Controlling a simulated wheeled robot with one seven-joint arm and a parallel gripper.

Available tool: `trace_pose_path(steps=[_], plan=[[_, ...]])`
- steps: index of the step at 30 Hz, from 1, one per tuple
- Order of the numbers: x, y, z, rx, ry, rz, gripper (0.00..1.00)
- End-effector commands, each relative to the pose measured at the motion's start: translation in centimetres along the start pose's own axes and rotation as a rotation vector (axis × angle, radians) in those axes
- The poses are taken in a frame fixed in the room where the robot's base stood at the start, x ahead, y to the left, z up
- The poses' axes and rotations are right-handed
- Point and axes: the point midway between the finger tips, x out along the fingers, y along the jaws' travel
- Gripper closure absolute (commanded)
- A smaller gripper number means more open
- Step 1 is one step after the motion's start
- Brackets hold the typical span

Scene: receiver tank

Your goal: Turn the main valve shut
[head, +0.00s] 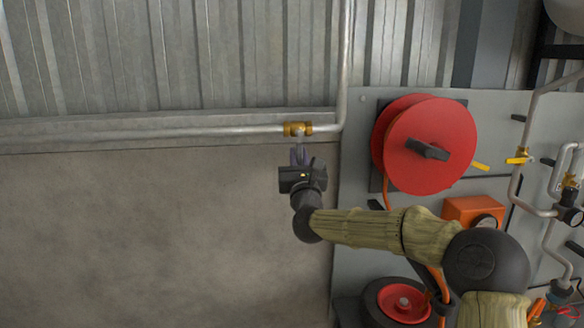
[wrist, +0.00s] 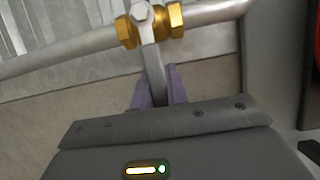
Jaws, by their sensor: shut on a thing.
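The main valve is a brass fitting (head: 297,129) on a grey pipe along the wall in the head view. It also shows at the top of the wrist view (wrist: 165,22). Its grey lever handle (wrist: 153,72) hangs down from the brass body, across the pipe's line. My gripper (head: 299,158) is just below the valve, with its purple fingers pointing up. In the wrist view the fingers (wrist: 154,90) are shut on the lever, one on each side. The lever's lower end is hidden between the fingers and behind the gripper body.
A red hose reel (head: 425,143) is mounted on a grey panel to the right. An orange box (head: 470,211) and several pipes with fittings are further right. A red round object (head: 403,301) is at the bottom. The wall left of my gripper is bare below the pipe.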

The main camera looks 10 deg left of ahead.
Motion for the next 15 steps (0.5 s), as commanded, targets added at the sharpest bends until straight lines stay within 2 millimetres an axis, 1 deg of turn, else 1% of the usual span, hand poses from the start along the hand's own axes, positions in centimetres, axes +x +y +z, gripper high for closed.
trace_pose_path(steps=[1,14,15], plan=[[-0.15,-0.12,-0.53,0.008,0.008,-0.003,1.0],[-0.07,-0.35,-0.42,0.017,0.009,-0.011,1.0],[-0.07,-0.34,-0.42,0.017,0.009,-0.011,0.79]])
